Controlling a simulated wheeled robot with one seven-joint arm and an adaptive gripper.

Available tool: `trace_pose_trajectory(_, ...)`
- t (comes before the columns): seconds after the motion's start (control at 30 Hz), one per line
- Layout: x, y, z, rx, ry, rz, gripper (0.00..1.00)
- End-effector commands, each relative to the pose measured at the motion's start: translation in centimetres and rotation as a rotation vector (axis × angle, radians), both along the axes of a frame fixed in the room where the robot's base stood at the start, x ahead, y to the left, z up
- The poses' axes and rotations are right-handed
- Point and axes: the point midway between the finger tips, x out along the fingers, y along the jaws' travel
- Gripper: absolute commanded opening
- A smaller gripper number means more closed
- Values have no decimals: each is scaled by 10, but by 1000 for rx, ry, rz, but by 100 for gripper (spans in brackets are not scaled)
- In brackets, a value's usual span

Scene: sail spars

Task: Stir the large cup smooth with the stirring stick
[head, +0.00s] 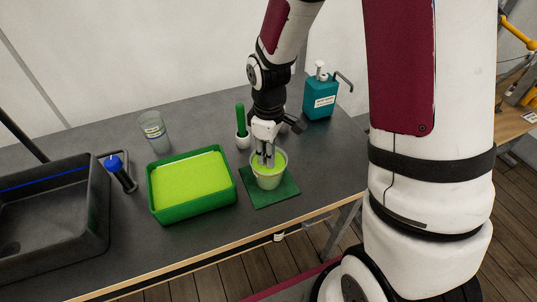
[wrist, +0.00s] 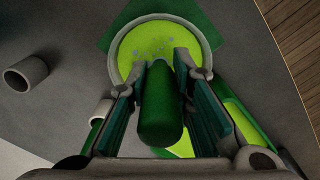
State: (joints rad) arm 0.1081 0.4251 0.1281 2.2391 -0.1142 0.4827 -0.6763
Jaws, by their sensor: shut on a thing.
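The large cup (head: 268,181) is pale, stands upright on a green mat (head: 286,190) and holds lime-green stuff. In the wrist view the cup (wrist: 116,38) shows small grey specks on the lime surface. My gripper (head: 265,158) points down over the cup, its fingertips at the rim's height or just above. In the wrist view my gripper (wrist: 172,66) is shut on the stirring stick (wrist: 160,110), a thick dark green handle between the fingers. The stick's lower end is hidden, so I cannot tell how deep it reaches.
A green tray (head: 192,210) of lime stuff is left of the cup. Another green stick (head: 240,119) stands in a white holder (head: 243,141). An empty round holder (wrist: 25,73) is nearby. A clear beaker (head: 154,132), teal bottle (head: 320,99) and sink (head: 95,205) stand further off.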

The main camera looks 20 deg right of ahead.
Motion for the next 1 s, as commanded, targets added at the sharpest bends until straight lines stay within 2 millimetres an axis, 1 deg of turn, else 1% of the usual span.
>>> trace_pose_trajectory(0.33, 0, -14, 0, 0, 0, 0, 0)
trace_pose_trajectory(0.6, 13, -7, -1, 0, -1, 0, 0)
trace_pose_trajectory(0.87, 13, -7, 0, 0, 0, 0, 0)
trace_pose_trajectory(1.0, 13, -1, 0, 0, 0, 2, 0)
